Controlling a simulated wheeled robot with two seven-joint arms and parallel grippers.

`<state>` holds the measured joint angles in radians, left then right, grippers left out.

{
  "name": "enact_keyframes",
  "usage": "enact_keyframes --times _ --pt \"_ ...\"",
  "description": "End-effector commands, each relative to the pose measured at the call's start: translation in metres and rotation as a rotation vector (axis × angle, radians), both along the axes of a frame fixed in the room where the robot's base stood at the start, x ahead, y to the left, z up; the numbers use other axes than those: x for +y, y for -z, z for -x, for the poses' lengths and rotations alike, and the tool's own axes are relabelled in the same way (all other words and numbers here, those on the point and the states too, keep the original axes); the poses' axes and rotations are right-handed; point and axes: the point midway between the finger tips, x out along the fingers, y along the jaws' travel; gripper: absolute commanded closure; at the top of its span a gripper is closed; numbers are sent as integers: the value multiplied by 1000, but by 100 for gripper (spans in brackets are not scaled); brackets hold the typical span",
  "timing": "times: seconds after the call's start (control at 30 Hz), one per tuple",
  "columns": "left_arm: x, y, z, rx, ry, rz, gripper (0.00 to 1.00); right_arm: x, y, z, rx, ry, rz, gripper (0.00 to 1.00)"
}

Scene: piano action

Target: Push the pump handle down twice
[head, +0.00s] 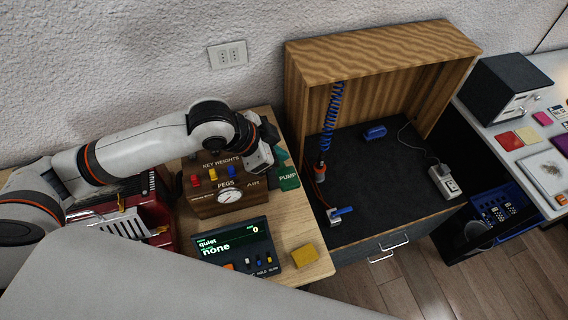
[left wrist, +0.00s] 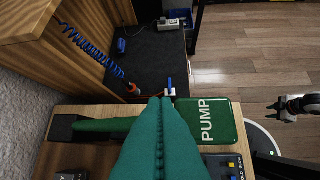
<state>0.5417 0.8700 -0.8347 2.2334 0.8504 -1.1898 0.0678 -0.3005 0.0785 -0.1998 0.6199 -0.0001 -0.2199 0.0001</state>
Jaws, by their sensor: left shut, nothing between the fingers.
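The green pump (head: 288,179), lettered PUMP, is at the right end of the wooden bench top beside the gauge box. In the left wrist view the PUMP plate (left wrist: 207,122) lies right of my fingers, and a long green bar (left wrist: 95,126) runs left from behind them. My left gripper (left wrist: 160,99) has teal fingers pressed together, with nothing between them. In the head view my left gripper (head: 280,154) is just behind the pump. I cannot tell whether it touches the pump. What looks like my right gripper (left wrist: 286,106) is at the right edge, its jaws unclear.
The gauge box (head: 232,198) with coloured pegs stands left of the pump. A display panel (head: 235,246) and a yellow block (head: 304,256) are in front. A wooden hood (head: 370,50) with a coiled blue hose (head: 331,113) stands to the right.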

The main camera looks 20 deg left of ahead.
Motion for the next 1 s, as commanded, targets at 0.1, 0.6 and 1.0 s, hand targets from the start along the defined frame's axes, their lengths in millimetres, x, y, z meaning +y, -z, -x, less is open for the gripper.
enact_keyframes --times 0.1,0.6,1.0 --pt "0 1 0 1 1 0 100 0 -1 0 0 0 0 64" --pt "-2 8 3 0 0 0 100 -1 -4 -1 0 -1 2 64" --pt "-3 11 4 1 1 0 100 -2 -3 -1 -1 -1 2 64"
